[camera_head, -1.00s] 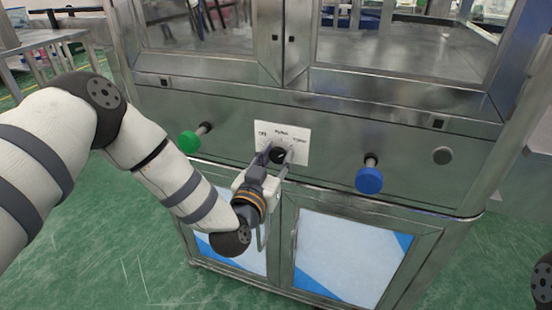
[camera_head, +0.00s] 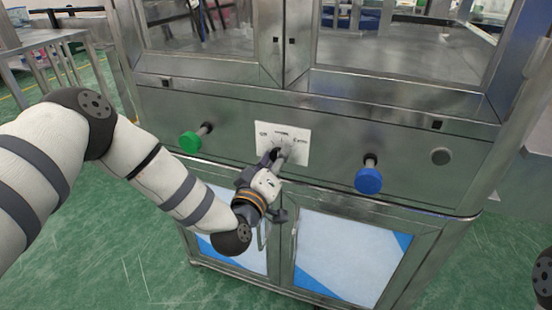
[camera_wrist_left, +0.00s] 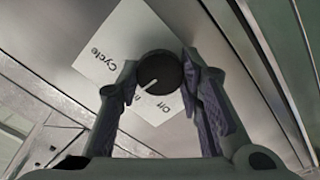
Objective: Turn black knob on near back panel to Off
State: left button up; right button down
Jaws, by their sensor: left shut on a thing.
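The black knob (camera_wrist_left: 160,72) sits on a white label plate (camera_head: 298,135) on the steel panel. In the left wrist view its white line points down-left, toward a partly hidden word beside "Off"; "Cycle" is at the upper left of the plate. My left gripper (camera_head: 278,157) is shut on the knob, with one finger on each side in the left wrist view (camera_wrist_left: 164,92). In the head view the gripper mostly hides the knob. My right gripper is not in view.
A green button (camera_head: 190,142) sticks out of the panel to the left, and a blue button (camera_head: 368,180) to the right. A steel ledge runs above the panel. Cabinet doors with a handle are below. Green floor (camera_head: 110,230) is open at left.

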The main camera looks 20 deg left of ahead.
pick_arm(q)
jog(key=n+b, duration=0.1)
jog(key=n, duration=0.9)
jog(key=shift+f+b, duration=0.2)
jog(key=shift+b, duration=0.1)
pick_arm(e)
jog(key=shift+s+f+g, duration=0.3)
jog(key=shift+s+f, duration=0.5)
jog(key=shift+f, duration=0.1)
pick_arm(q)
jog(key=shift+r+n, duration=0.1)
jog(key=shift+n, duration=0.4)
jog(key=o, duration=1.2)
jog(key=shift+c, duration=0.2)
jog(key=shift+s, duration=0.1)
jog(key=s, duration=1.2)
jog(key=shift+a, duration=0.15)
jog(key=shift+w, duration=0.1)
